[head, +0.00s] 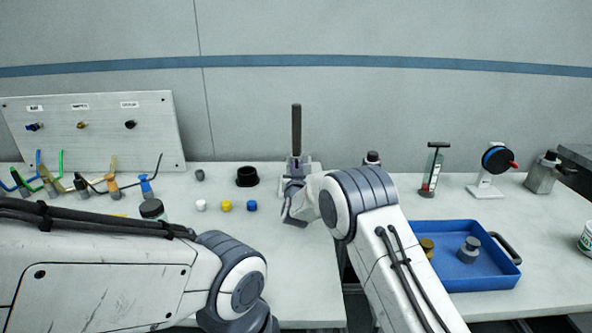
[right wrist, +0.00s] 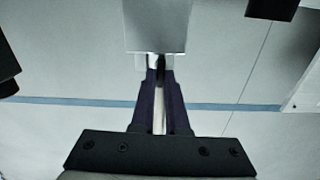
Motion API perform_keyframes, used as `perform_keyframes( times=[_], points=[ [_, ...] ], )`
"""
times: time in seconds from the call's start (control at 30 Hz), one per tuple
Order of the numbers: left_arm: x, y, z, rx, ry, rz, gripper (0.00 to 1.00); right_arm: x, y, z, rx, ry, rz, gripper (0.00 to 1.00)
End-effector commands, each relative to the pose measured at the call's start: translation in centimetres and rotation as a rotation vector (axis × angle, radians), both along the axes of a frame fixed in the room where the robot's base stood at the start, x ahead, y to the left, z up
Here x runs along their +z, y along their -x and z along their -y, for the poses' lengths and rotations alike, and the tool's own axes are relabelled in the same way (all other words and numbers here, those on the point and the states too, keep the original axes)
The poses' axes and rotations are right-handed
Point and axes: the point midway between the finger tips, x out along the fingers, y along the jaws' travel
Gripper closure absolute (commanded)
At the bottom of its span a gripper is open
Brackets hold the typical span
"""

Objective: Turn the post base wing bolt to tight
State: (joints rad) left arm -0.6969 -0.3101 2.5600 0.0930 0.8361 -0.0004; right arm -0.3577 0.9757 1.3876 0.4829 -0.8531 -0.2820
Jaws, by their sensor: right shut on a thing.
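A dark upright post (head: 296,128) stands in a grey post base (head: 291,167) near the back edge of the left table. My right gripper (head: 295,180) is in front of the base, reaching up to it. In the right wrist view its two dark fingers (right wrist: 157,74) are shut on the wing bolt (right wrist: 159,62), just below a pale grey block (right wrist: 157,25) of the base. The fingers hide most of the bolt, so its turn angle cannot be told. My left arm shows at the lower left, but its gripper is out of view.
A black cup (head: 247,177) and small white, yellow and blue caps (head: 227,206) stand left of the base. A blue tray (head: 470,254) holding weights lies on the right table. A gap separates the tables.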

Motion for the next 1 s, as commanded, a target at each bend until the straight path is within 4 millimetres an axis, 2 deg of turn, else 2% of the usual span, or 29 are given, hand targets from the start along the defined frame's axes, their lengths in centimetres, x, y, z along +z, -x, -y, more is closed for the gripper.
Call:
perform_keyframes(
  times=[0.27, 1.0],
  points=[
    [-2.9, 0.0, 0.0, 0.000, 0.000, 0.000, 0.34, -0.4, 0.0, 0.0, 0.001, -0.185, 0.002, 1.00],
    [-11.6, 0.0, 0.0, 0.000, 0.000, 0.000, 0.34, -0.7, 0.0, 0.3, 0.001, -0.887, 0.003, 1.00]
  ],
)
